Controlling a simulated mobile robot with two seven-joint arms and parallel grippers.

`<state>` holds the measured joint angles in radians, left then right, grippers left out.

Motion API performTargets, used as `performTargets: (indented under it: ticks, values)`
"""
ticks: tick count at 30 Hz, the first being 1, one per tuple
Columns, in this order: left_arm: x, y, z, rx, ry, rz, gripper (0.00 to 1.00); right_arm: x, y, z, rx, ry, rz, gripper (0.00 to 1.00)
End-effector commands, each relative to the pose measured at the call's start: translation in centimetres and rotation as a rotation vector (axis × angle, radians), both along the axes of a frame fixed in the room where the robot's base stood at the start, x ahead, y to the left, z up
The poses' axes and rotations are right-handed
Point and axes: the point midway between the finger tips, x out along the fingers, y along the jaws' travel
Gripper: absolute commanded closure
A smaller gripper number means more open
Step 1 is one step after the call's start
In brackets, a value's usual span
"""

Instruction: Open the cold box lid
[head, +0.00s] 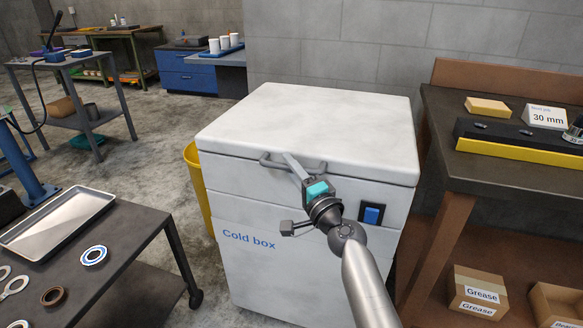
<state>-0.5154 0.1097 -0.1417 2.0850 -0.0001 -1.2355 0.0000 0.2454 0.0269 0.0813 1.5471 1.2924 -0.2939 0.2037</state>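The cold box (255,270) is a white chest with a blue "Cold box" label, standing in the middle of the head view. Its lid (310,115) lies flat and closed on top. A grey bar handle (270,164) is on the lid's front edge. My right gripper (291,161) reaches up from the lower right, with its finger lying across the middle of the handle. Only one finger shows clearly, so I cannot tell whether the gripper is closed around the bar. A blue switch (371,214) is on the box front, right of my gripper. My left gripper is not in view.
A dark bench (520,180) with a yellow-edged block (520,152) stands close on the right, grease boxes (478,292) below it. A dark cart (125,235) with a metal tray (62,228) is at left. A yellow bin (194,180) stands beside the box.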

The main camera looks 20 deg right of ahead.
Motion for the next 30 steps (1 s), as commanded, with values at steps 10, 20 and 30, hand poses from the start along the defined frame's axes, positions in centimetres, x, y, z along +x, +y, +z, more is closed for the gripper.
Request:
performTargets:
  ticks: [10,20,30]
  values:
    - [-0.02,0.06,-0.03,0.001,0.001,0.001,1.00,-0.02,0.00,-0.01,0.000,0.000,0.000,1.00]
    - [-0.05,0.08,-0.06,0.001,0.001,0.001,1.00,-0.02,-0.01,-0.03,0.000,0.001,0.000,1.00]
    - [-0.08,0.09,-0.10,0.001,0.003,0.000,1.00,-0.03,-0.02,-0.05,0.000,0.001,0.000,1.00]
